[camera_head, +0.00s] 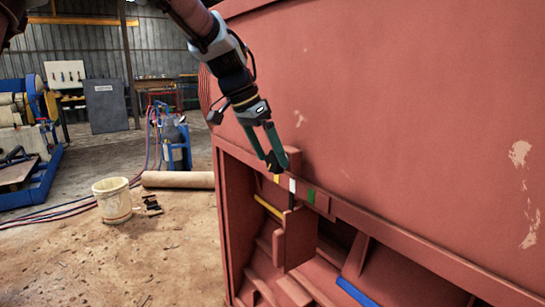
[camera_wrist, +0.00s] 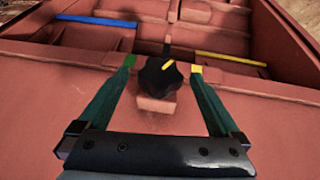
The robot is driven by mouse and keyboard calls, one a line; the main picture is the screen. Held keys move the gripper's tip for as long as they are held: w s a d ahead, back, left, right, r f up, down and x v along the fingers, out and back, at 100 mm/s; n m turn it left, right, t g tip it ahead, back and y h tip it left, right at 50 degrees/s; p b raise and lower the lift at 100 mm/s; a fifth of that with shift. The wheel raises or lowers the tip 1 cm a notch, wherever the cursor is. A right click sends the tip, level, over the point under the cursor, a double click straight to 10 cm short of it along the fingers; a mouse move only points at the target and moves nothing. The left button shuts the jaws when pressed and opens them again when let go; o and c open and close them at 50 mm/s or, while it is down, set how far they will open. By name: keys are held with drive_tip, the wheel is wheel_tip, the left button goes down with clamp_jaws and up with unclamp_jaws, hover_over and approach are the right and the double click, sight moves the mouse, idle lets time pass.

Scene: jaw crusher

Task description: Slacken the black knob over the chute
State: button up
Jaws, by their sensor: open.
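The black knob (camera_wrist: 160,76) shows in the wrist view on the red machine face, with a yellow pointer line aimed to the upper right. My gripper (camera_wrist: 163,67) is open, with one green finger on each side of the knob. I cannot tell whether the fingers touch it. A green mark (camera_wrist: 129,60) lies by the left fingertip and a yellow mark (camera_wrist: 197,69) by the right. In the head view my gripper (camera_head: 275,162) is at the machine's ledge and largely hides the knob. A white mark (camera_head: 292,185) and the green mark (camera_head: 311,196) show beside it.
Below the ledge is the open chute (camera_head: 335,235), with red plates, a yellow bar (camera_head: 268,207) and a blue bar (camera_head: 355,291). The large red machine wall (camera_head: 410,110) rises close beside my arm. A bucket (camera_head: 113,200) stands on the open floor at left.

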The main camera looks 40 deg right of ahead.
drive_tip(key=shift+x, duration=1.05)
drive_tip(key=c, duration=1.4)
